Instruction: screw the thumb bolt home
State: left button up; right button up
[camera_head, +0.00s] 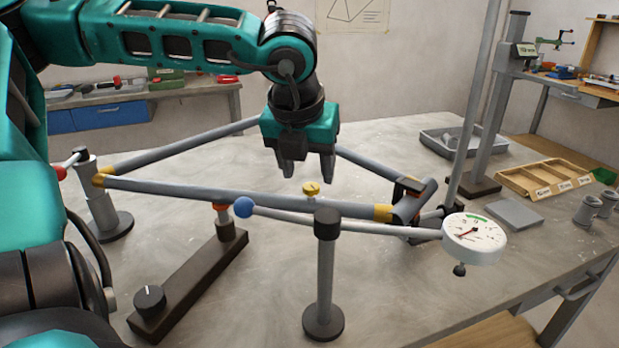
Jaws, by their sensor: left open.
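The thumb bolt (311,189) is a small yellow knob standing on the upper side of the grey frame tube (220,194), near the middle of the table. My left gripper (307,173) hangs above it, fingers pointing down, open and empty. In the picture the fingertips end just above and behind the bolt, apart from it. How far the bolt sits in the tube cannot be told. The tube runs between a yellow collar at the left and another at the right. My right gripper is not in view.
A dark bar with a knob (190,285) stands front left. A wooden tray (543,178) and grey tray (450,142) sit at the right.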

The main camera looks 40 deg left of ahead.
aim_at(311, 186)
pick_arm(q)
jog(key=shift+x, duration=1.55)
jog(key=shift+r, duration=0.1)
grip_shut()
